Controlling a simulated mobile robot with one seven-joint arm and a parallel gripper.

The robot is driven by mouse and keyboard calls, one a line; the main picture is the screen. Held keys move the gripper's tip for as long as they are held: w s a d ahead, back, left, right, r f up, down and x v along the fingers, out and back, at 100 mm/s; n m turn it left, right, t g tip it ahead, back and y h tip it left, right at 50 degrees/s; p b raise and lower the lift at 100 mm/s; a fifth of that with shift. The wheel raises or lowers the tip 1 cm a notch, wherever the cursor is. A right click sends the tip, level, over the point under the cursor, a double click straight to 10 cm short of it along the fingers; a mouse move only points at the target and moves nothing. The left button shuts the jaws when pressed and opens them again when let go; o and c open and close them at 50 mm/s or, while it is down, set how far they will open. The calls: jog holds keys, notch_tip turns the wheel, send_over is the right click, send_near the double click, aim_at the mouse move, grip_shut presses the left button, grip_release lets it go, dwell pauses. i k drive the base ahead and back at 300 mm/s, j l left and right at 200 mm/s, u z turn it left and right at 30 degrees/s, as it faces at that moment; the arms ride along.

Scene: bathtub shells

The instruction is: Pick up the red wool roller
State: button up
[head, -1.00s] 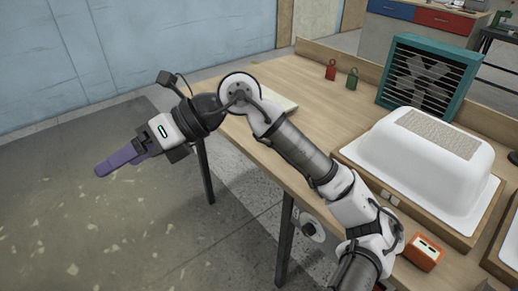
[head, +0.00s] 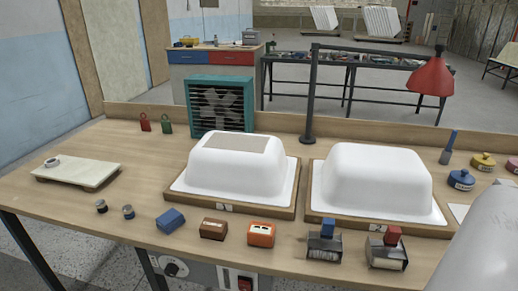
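The red wool roller (head: 387,252) rests on the wooden workbench near its front edge, at the lower right of the head view. It has a red block handle on top, a dark metal frame and a pale roller below. A similar roller with a blue handle (head: 325,246) lies just to its left. My gripper is out of view, so its state and its place relative to the roller do not show.
Two white tub shells (head: 374,180) sit on wooden-framed boards behind the rollers. An orange box (head: 261,234), a brown box (head: 213,229) and a blue block (head: 171,219) line the front edge leftward. A red lamp (head: 431,77) overhangs the right. A pale rounded shape covers the lower right corner.

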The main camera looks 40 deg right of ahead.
aim_at(388, 254)
jog(key=i+j+z, duration=0.1)
jog(key=j, duration=0.25)
jog(key=i+j+z, duration=0.1)
jog(key=j, duration=0.25)
jog(key=z, duration=2.1)
jog(key=i, duration=0.55)
